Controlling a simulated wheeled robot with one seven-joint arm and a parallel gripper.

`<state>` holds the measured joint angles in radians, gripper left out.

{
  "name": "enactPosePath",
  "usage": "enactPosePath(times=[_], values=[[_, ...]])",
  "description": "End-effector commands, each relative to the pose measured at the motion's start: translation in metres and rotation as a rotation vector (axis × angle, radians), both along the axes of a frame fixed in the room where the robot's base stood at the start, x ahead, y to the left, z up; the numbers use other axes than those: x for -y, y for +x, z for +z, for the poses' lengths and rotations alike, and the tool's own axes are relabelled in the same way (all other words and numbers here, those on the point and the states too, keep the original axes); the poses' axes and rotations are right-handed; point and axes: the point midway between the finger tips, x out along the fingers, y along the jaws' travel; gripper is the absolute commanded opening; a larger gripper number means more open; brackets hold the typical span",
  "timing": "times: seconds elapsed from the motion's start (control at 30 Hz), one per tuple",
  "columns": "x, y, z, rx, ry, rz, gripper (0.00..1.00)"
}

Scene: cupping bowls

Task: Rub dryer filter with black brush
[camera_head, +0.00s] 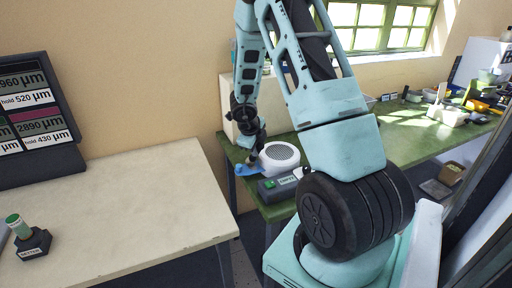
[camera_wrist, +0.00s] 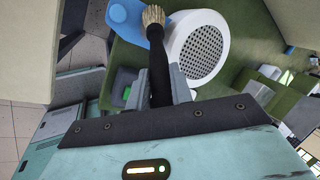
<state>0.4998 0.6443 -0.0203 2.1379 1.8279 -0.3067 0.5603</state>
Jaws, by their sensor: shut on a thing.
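The dryer filter is a white round piece with a grey perforated face (camera_wrist: 203,50), standing on the green bench; it also shows in the head view (camera_head: 280,158). My gripper (camera_wrist: 160,88) is shut on the handle of the black brush (camera_wrist: 159,66). The brush's tan bristle end (camera_wrist: 153,16) is beside the filter's left rim in the wrist view, over the edge of a blue flat piece (camera_wrist: 125,18). I cannot tell whether the bristles touch the rim. In the head view, my gripper (camera_head: 252,148) is just left of the filter.
A grey block with a green button and label (camera_head: 279,186) sits on the bench in front of the filter. A beige box (camera_head: 262,105) stands behind. The pale table (camera_head: 120,215) at left holds a dark display board (camera_head: 38,118) and a green-topped piece in a dark holder (camera_head: 27,237).

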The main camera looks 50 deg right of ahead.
Motion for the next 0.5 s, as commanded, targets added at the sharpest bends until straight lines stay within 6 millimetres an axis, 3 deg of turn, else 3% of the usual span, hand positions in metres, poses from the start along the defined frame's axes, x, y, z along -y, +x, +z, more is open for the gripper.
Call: enactPosePath(times=[0.5], values=[[-0.0055,-0.0096,-0.0026,-0.001,0.001,0.001,0.00]])
